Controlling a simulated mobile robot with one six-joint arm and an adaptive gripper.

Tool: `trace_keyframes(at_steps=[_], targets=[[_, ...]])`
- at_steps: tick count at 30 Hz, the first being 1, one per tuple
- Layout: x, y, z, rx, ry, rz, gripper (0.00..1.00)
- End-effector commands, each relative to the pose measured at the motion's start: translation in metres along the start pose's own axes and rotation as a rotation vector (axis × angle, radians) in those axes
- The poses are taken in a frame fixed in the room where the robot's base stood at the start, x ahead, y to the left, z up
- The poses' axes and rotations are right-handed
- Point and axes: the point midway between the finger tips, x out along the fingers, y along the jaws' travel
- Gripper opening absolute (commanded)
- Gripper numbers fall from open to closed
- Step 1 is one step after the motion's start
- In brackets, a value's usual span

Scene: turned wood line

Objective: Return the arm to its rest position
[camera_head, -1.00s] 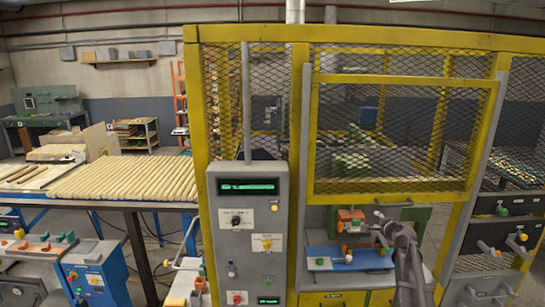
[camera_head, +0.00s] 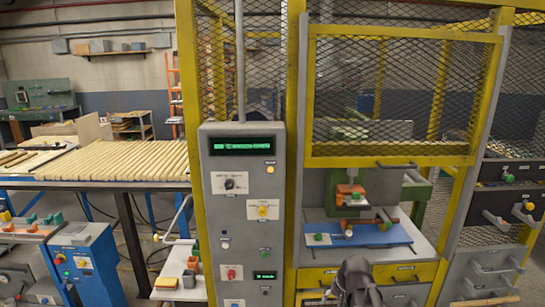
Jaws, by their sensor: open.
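My gripper (camera_head: 338,290) is at the bottom edge, right of centre, at the end of my dark arm (camera_head: 358,278). It is small and partly hidden, but it is open and I see nothing held in it. It is in front of the yellow-fronted base of the caged machine, lower than the blue fixture plate (camera_head: 390,235) and apart from it. The plate carries a green knob, a white-tipped part and orange-brown pieces. An orange and green clamp head (camera_head: 351,195) hangs above it.
A yellow mesh guard (camera_head: 390,161) is above the machine opening. A grey control panel (camera_head: 240,215) with a lit green display stands left of it. A table of wooden rods (camera_head: 120,162) and a blue cabinet (camera_head: 85,262) are at left. Dark drawers (camera_head: 508,205) are at right.

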Motion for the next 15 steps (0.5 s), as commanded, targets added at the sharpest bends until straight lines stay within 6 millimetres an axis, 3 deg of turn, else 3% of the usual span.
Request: trace_keyframes(at_steps=[1,6,10,15], targets=[[0.016,0.005,0.028,-0.049,-0.041,0.038,0.57],[0.031,0.017,0.081,-0.179,-0.163,0.150,0.57],[0.035,0.020,0.105,-0.243,-0.224,0.202,0.57],[0.035,0.023,0.114,-0.269,-0.253,0.228,0.57]])
